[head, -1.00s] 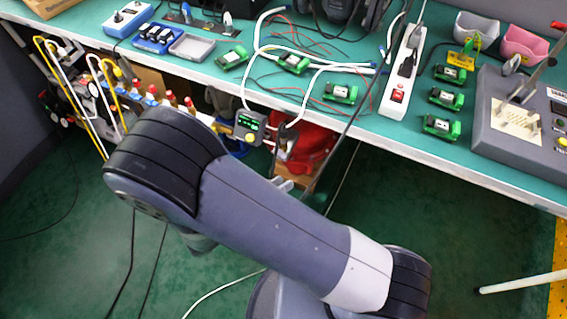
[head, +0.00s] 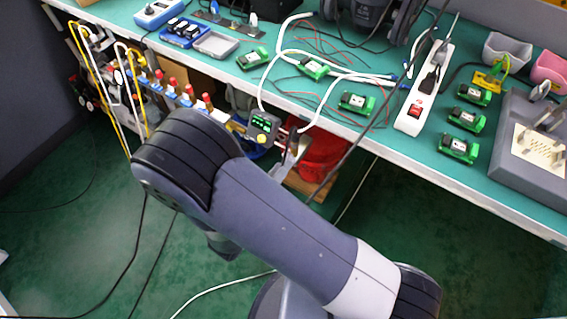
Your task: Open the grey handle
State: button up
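I cannot pick out a grey handle for certain. A small dark box with a green-lit display and a yellow knob (head: 262,130) hangs below the bench's front edge, just beyond my arm. A small light-grey piece (head: 278,172) shows right behind my arm's edge; I cannot tell whether it is a handle, a bracket or part of my gripper. Left of the box is a row of red-topped valve fittings (head: 188,92) on a pipe. My arm crosses the lower middle and hides what lies behind it. My gripper cannot be made out.
A green-topped bench (head: 300,95) runs across the back, with green modules, a white power strip (head: 425,90) and a grey fixture (head: 530,150). Yellow and white hoses (head: 90,75) hang at left. A red object (head: 322,152) is under the bench. Cables cross the green floor.

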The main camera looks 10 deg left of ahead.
jog(key=shift+x, duration=1.1)
jog(key=shift+c, duration=0.2)
grip_shut()
